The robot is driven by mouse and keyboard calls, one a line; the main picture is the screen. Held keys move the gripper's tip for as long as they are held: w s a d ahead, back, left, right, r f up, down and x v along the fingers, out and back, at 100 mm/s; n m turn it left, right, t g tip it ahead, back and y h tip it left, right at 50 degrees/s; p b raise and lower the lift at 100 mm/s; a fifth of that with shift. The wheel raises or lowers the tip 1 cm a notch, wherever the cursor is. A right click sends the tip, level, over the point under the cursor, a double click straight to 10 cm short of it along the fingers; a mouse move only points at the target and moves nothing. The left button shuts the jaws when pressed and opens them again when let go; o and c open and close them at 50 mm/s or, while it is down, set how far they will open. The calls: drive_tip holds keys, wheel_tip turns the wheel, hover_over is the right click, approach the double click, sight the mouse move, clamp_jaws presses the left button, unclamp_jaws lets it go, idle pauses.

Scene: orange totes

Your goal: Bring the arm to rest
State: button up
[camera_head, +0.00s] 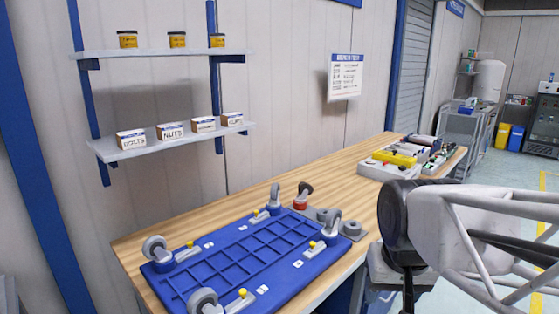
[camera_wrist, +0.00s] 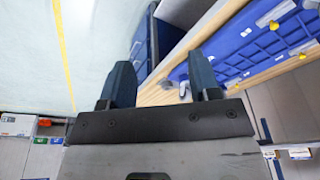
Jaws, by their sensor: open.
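My gripper (camera_wrist: 161,80) shows in the wrist view with its two dark fingers set well apart and nothing between them. In the head view my arm is at the right, in front of the right part of the workbench (camera_head: 142,248). The gripper's fingertips cannot be made out clearly in that view. The wrist view shows the floor to the left of the fingers and the bench edge (camera_wrist: 185,60) with the blue caster-fitted board beyond them and to the right.
The blue board (camera_head: 235,262) with several casters lies on the bench. Wall shelves (camera_head: 170,143) hold labelled boxes and jars. Floor (camera_wrist: 100,30) is open beside the bench.

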drive_tip(key=s+f+n, duration=0.1)
drive_tip(key=s+f, duration=0.2)
drive_tip(key=s, duration=0.2)
drive_tip(key=shift+f, duration=0.15)
idle(1.4)
